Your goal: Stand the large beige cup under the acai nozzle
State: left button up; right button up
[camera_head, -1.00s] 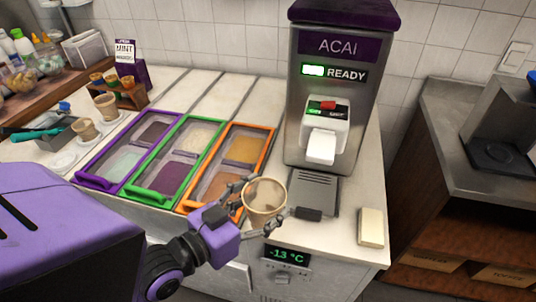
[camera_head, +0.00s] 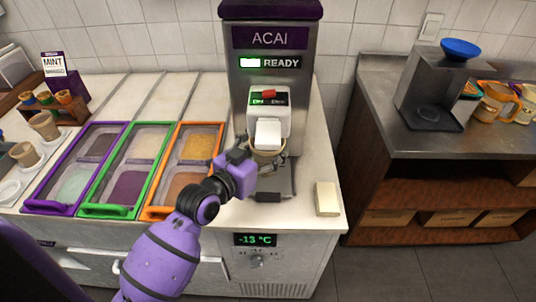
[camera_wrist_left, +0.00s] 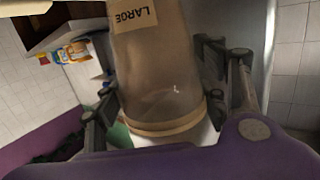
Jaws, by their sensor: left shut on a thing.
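The large beige cup (camera_head: 266,158) is upright under the white nozzle (camera_head: 268,132) of the acai machine (camera_head: 237,82), over the drip tray (camera_head: 284,176). The head view does not show clearly whether its base touches the tray. My left gripper (camera_head: 254,156) is shut on the cup from the left and partly hides it. In the left wrist view the cup (camera_wrist_left: 160,75) stands between the fingers, with a "LARGE" label on its wall. My right gripper is not in view.
Lidded topping bins with purple, green and orange frames (camera_head: 180,211) lie left of the machine. A cream block (camera_head: 327,199) lies right of the tray near the counter's front edge. Smaller cups (camera_head: 44,126) stand at the far left.

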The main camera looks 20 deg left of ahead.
pick_arm(q)
jog(key=shift+w+d+r, duration=0.2)
jog(key=shift+w, duration=0.4)
jog(key=shift+s+f, duration=0.15)
jog(key=shift+f, duration=1.75)
jog(key=shift+f, duration=0.1)
jog(key=o, duration=1.2)
jog(key=shift+c, duration=0.2)
jog(key=b+v, duration=0.1)
jog(key=v, duration=1.1)
